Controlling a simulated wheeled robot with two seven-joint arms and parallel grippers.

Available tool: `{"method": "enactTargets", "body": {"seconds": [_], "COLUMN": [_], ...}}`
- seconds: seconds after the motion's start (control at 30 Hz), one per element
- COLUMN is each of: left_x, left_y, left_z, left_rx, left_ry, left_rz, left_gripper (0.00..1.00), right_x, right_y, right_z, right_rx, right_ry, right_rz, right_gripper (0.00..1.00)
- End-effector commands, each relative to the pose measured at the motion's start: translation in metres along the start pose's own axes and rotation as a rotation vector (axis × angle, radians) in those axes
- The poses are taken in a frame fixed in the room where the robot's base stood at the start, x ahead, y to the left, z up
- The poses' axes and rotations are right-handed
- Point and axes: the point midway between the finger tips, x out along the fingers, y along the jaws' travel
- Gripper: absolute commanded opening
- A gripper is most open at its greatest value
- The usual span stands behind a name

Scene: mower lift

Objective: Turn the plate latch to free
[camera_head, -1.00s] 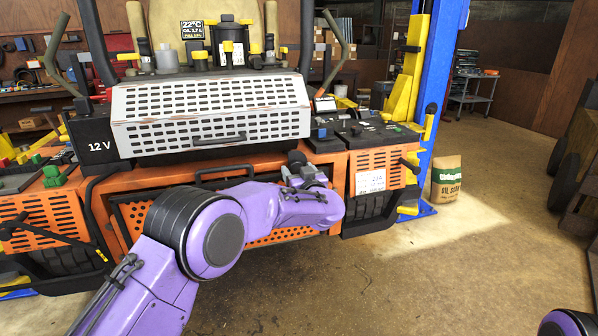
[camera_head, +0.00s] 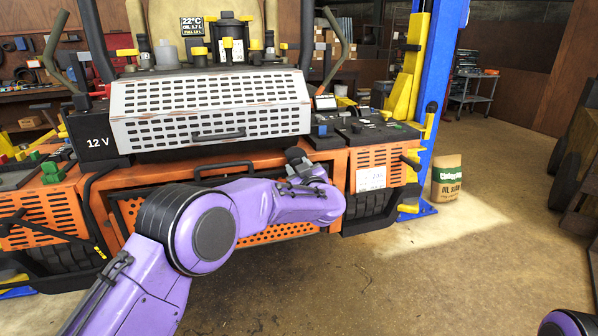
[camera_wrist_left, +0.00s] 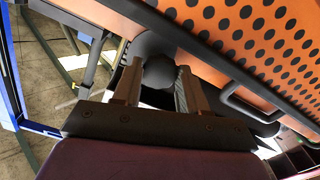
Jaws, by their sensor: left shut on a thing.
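The orange perforated plate (camera_head: 275,236) is at the low front of the mower; it also shows in the left wrist view (camera_wrist_left: 262,38). The plate latch shows as a dark rounded knob (camera_wrist_left: 159,73) beside the plate in the left wrist view. My left gripper (camera_wrist_left: 157,86) has one finger on each side of this knob and is shut on it. In the head view my left gripper (camera_head: 298,160) is at the plate's upper right, mostly hidden behind my purple wrist. The latch's turned position cannot be made out. My right gripper is out of view.
A black handle (camera_wrist_left: 250,108) stands out from the plate close to my left gripper. The white slotted cover (camera_head: 210,110) is above. A blue lift post (camera_head: 440,80) and a sack (camera_head: 447,178) stand at the right. The floor in front is clear.

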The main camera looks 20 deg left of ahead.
Motion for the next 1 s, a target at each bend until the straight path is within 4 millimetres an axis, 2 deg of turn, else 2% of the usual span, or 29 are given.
{"method": "enactTargets", "body": {"seconds": [1.0], "left_x": [0.0], "left_y": [0.0], "left_z": [0.003], "left_rx": [-0.954], "left_ry": [0.0], "left_rz": [0.0], "left_gripper": [0.12], "right_x": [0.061], "right_y": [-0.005], "right_z": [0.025], "right_rx": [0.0], "right_ry": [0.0], "right_rz": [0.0], "right_gripper": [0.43]}}
